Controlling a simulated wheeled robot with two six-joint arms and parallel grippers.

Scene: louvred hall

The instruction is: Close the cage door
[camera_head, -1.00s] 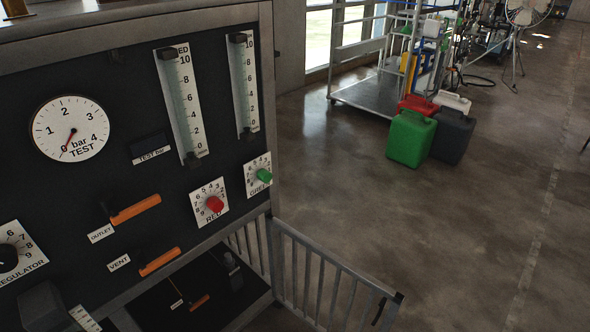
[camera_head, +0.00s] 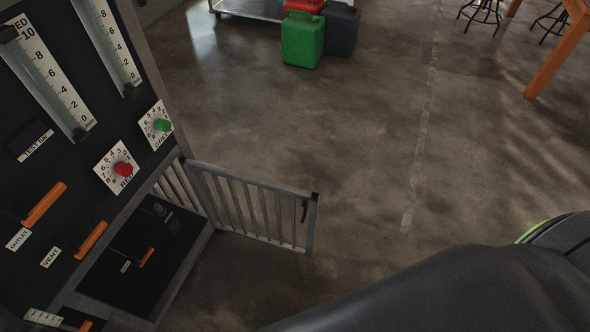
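The cage door (camera_head: 262,210) is a low grey barred gate. It is hinged at the right edge of the test panel and stands swung open, out over the floor to the right. A dark handle (camera_head: 304,210) sits near the top of its free end. The cage opening (camera_head: 140,252) below the panel is uncovered, with a dark inner surface and a small orange lever (camera_head: 146,257). A large dark arm part of mine fills the lower right, well apart from the door. Neither gripper shows.
The black panel (camera_head: 60,160) at left carries gauges, a red knob (camera_head: 123,169), a green knob (camera_head: 162,125) and orange levers. A green canister (camera_head: 302,40), other canisters and a cart stand at the back. An orange-legged table (camera_head: 556,55) and stools are top right. The floor beyond the door is clear.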

